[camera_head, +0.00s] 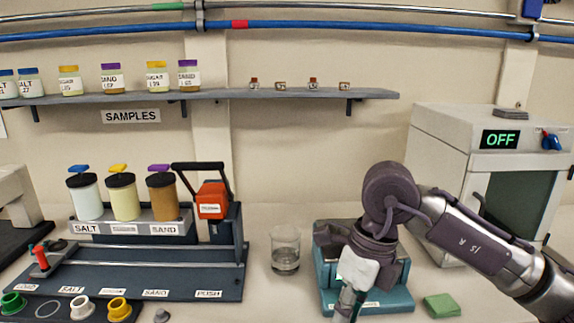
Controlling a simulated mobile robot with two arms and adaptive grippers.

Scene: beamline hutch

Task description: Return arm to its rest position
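My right arm (470,245) comes in from the right and bends down at a dark purple-grey wrist joint (390,192). Its end, where my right gripper (347,300) is, hangs in front of a teal stand (395,299) and hides part of it. A white piece shows below the wrist, with a narrow grey-green part under it running out of the bottom edge. The fingertips do not show clearly, so I cannot tell if they are open or hold anything. My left gripper is not in view.
A glass beaker (285,250) stands left of the teal stand. A dark rack (180,285) with salt and sand jars fills the left. An oven-like box reading OFF (450,150) stands at right. A green pad (441,305) lies in front. A samples shelf (250,95) runs above.

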